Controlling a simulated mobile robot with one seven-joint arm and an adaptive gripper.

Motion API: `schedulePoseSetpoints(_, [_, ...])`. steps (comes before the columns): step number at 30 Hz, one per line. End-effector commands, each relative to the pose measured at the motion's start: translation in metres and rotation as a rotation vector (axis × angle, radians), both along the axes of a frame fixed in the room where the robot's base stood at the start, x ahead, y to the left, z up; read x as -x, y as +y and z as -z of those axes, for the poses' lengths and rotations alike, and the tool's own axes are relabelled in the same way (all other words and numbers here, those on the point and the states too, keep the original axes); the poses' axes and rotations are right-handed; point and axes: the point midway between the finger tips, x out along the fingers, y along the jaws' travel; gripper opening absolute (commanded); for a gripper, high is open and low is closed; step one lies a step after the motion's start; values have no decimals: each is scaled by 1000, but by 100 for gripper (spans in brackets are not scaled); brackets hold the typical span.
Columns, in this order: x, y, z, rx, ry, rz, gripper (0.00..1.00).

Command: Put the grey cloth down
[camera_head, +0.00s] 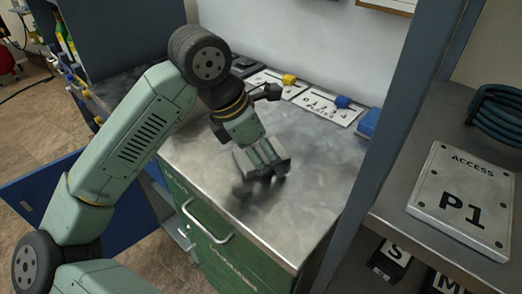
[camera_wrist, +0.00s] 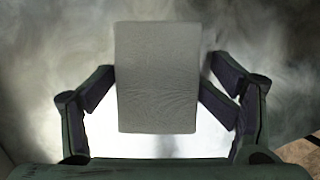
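The grey cloth (camera_wrist: 157,78) is a flat, pale grey rectangle in the middle of the wrist view, between the two fingers of my gripper (camera_wrist: 158,82). The finger pads meet its left and right edges, so my gripper appears shut on it. In the head view my gripper (camera_head: 264,160) points down over the metal worktop (camera_head: 310,200), and a light grey edge of the cloth shows at its left side. A dark shadow lies on the worktop below. Whether the cloth touches the worktop is hard to tell.
A shelf at right holds an access panel (camera_head: 462,200) and a coiled hose (camera_head: 500,112). The worktop's front right is clear.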

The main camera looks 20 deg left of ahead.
Motion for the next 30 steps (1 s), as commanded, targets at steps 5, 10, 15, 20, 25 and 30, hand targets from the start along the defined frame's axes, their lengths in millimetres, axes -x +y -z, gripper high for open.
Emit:
schedulePoseSetpoints(5, [1, 2, 1, -3, 5, -4, 79])
schedulePoseSetpoints(10, [1, 2, -1, -2, 3, -4, 79])
schedulePoseSetpoints(15, [0, 2, -12, 0, 0, -4, 79])
schedulePoseSetpoints(20, [5, 8, -30, -5, -2, -7, 79])
schedulePoseSetpoints(25, [17, 18, -69, -3, -3, -7, 79])
schedulePoseSetpoints(30, [27, 26, -101, -2, -2, -7, 79])
